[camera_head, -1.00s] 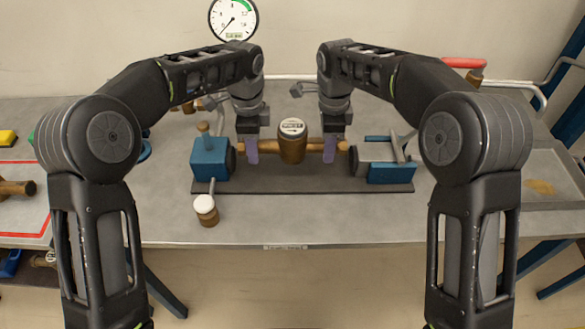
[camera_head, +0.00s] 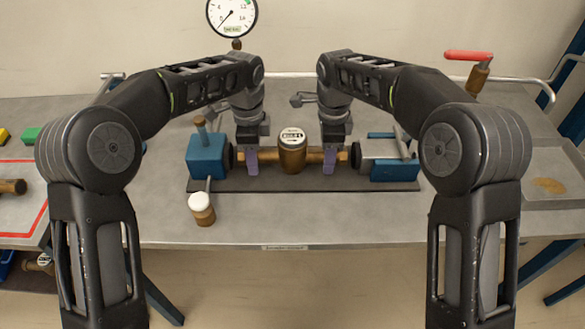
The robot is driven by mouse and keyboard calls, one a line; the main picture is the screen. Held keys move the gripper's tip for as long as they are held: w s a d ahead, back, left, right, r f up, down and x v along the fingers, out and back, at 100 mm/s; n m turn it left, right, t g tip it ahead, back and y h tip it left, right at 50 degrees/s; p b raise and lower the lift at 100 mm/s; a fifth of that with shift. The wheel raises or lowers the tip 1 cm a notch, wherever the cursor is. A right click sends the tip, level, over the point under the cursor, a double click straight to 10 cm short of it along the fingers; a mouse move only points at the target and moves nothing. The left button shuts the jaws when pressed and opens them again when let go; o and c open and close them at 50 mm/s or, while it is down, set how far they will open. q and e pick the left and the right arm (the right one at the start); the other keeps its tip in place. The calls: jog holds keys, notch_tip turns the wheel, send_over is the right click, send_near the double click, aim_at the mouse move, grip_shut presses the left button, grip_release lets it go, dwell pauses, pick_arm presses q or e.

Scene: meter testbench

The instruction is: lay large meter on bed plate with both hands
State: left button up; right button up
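The large meter (camera_head: 292,160) is a brass body with a white dial and a pipe stub on each side. It lies level over the dark bed plate (camera_head: 300,185), in line between the blue clamp block (camera_head: 207,157) on the left and the blue and grey clamp (camera_head: 394,171) on the right. My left gripper (camera_head: 252,161) is shut on its left stub and my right gripper (camera_head: 330,162) on its right stub; a purple finger shows at each. The far fingers are hidden. I cannot tell whether the meter touches the plate.
A small white-capped brass fitting (camera_head: 202,209) stands at the plate's front left edge. A round gauge (camera_head: 231,16) and a red-handled valve (camera_head: 468,57) stand at the back. A red-outlined area (camera_head: 20,237) is at the left, a shallow tray (camera_head: 548,187) at the right.

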pick_arm(q)
jog(key=shift+o, duration=0.9)
pick_arm(e)
jog(key=shift+o, duration=0.9)
pick_arm(q)
jog(key=shift+r, duration=0.1)
notch_tip(320, 180, up, 7)
jog(key=shift+r, duration=0.15)
pick_arm(e)
jog(key=shift+r, duration=0.1)
notch_tip(320, 180, up, 7)
jog(key=shift+r, duration=0.15)
